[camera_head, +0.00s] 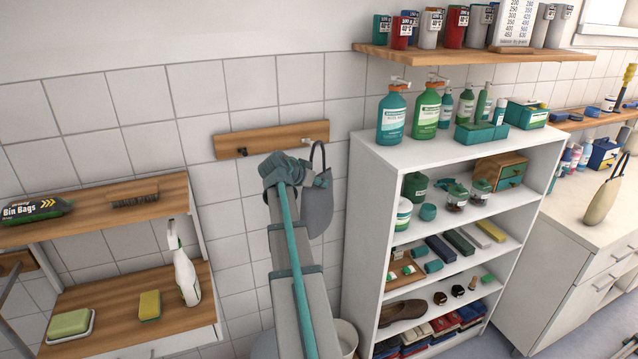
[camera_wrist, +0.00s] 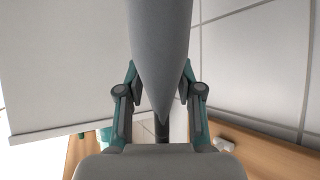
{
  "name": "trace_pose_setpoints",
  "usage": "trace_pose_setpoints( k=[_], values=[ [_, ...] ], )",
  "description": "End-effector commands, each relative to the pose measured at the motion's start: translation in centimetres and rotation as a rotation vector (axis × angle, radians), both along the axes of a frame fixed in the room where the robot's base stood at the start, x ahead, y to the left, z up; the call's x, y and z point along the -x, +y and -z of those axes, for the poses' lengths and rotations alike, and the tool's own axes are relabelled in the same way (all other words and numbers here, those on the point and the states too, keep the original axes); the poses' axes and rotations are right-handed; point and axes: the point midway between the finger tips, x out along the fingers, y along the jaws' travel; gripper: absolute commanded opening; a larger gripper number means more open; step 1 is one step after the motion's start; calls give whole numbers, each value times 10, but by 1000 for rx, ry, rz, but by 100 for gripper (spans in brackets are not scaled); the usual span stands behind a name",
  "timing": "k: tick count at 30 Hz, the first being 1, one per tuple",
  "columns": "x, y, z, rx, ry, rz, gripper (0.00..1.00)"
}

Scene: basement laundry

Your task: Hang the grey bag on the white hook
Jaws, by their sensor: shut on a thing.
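The grey bag (camera_head: 318,212) hangs from my gripper (camera_head: 312,178) in the head view, in front of the tiled wall. Its dark strap loop (camera_head: 322,150) arches up beside the white hook (camera_head: 307,142), at the right end of a wooden rail (camera_head: 270,138). I cannot tell whether the loop touches the hook. In the wrist view the bag (camera_wrist: 160,45) fills the upper middle, tapering down between the fingers of my gripper (camera_wrist: 161,128), which is shut on it. The white hook (camera_wrist: 224,144) shows at lower right. The exact grip is partly hidden.
A dark hook (camera_head: 242,151) is on the rail's left end. A white shelf unit (camera_head: 365,215) with bottles and boxes stands close on the right. A wooden shelf (camera_head: 90,213) with a brush is on the left. A beige bag (camera_head: 603,200) stands on the far-right counter.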

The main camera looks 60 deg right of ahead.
Motion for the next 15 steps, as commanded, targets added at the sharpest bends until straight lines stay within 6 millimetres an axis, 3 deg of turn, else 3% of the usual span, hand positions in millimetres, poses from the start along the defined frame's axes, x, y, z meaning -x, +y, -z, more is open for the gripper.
trace_pose_setpoints(
  k=[15],
  values=[
    [-25,-16,2,0,0,0,0]
  ],
)
